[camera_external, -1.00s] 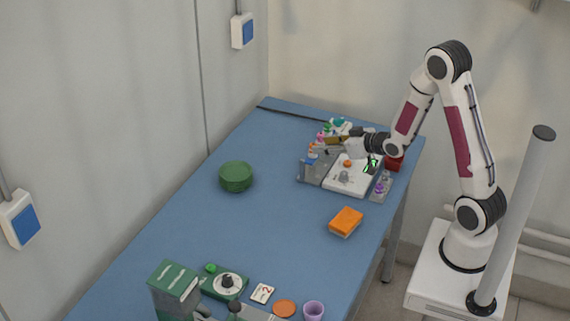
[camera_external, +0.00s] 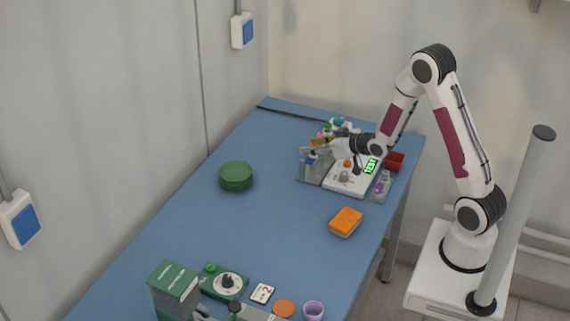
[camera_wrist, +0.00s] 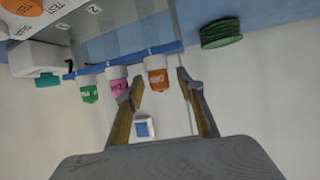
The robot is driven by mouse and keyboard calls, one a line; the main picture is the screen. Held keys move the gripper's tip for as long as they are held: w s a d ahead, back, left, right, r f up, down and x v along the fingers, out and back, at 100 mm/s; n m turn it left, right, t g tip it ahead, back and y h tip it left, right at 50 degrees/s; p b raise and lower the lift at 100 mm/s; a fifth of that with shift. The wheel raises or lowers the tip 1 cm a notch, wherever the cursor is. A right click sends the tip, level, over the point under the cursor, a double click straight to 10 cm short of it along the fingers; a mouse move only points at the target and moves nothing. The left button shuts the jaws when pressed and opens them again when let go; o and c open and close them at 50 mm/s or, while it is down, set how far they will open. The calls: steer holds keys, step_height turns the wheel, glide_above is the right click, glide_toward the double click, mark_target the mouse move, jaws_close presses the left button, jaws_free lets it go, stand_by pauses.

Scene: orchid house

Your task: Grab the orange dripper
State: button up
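In the wrist view, the orange dripper (camera_wrist: 156,76) has a white collar and hangs in a row on the picture's upper side. A pink dripper (camera_wrist: 117,79) and a green dripper (camera_wrist: 88,92) are beside it to the left. My gripper (camera_wrist: 157,82) is open, with one tan-lined finger on each side of the orange dripper in the picture. Gaps show between the dripper and both fingers; its depth between them is hard to judge. In the external view, my gripper (camera_external: 325,149) is at the rack near the table's far end, and the orange dripper is hard to make out.
A white device with a green display (camera_external: 371,166) stands right of the rack. A red container (camera_external: 395,161) is behind it. An orange sponge-like block (camera_external: 346,221) and a green round stack (camera_external: 236,176) lie on the blue table. The middle of the table is clear.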

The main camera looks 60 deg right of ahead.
mark_target(313, 144)
stand_by(0.3)
steer(key=c, duration=0.9)
steer(key=shift+r, duration=0.15)
steer(key=shift+r, duration=4.85)
